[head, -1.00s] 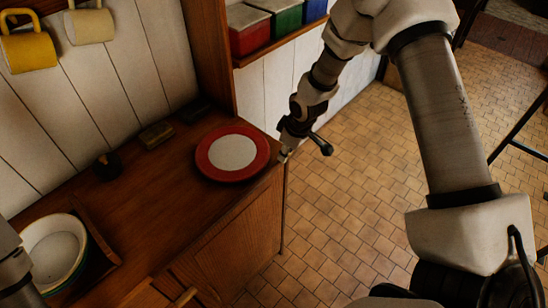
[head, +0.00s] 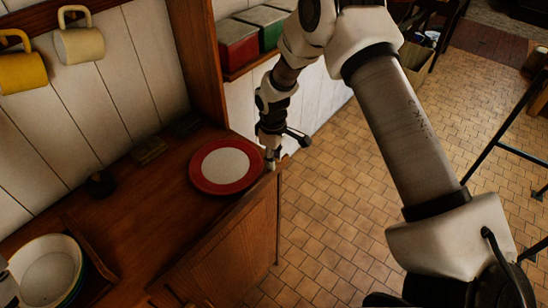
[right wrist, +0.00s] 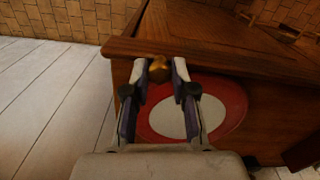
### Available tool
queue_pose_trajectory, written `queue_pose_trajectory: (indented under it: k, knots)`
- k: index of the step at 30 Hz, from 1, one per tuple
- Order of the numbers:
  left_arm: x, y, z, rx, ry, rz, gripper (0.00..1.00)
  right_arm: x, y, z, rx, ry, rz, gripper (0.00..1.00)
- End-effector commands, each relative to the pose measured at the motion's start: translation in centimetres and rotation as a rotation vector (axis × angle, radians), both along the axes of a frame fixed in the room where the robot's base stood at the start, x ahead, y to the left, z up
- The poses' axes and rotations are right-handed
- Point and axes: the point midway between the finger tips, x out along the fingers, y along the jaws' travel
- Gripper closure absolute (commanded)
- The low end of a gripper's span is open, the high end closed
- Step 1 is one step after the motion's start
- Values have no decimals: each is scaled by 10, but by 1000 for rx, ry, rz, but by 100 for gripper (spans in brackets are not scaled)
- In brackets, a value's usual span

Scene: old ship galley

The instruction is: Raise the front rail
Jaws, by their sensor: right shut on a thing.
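The front rail (right wrist: 225,62) is a wooden strip along the counter's front edge. In the right wrist view it crosses the picture above the red-rimmed plate, with a brass knob (right wrist: 158,70) near its left end. My right gripper (right wrist: 159,75) has its fingers on either side of this knob and is shut on it. In the head view my right gripper (head: 271,161) points down at the counter's far front corner, beside the plate. The arm hides the knob there. I cannot tell how high the rail stands.
The red-rimmed plate (head: 227,167) lies on the counter close to my right gripper. A bowl (head: 45,272) sits at the lower left. Mugs (head: 80,44) hang on the wall. Red and green bins (head: 238,46) stand on a shelf. The tiled floor (head: 330,220) beside the counter is clear.

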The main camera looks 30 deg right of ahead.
Motion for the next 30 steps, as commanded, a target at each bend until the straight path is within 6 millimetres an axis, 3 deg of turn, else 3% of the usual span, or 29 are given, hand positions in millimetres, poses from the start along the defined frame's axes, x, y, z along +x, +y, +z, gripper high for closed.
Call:
queue_pose_trajectory:
  k: [2, 3, 5, 17, 30]
  knots:
    - [0, 0, 0, 0, 0, 0, 61, 0, 0, 0, 0, 0, 1, 100]
    - [0, 0, 0, 0, 0, 0, 61, 0, 0, 0, 0, 0, 1, 71]
    - [0, 0, 0, 0, 0, 0, 61, 0, 0, 0, 0, 0, 1, 50]
    - [0, 0, 0, 0, 0, 0, 61, 1, 0, 8, 0, -2, 0, 48]
    - [0, 0, 0, 0, 0, 0, 61, 3, 1, 106, 0, -4, 0, 48]
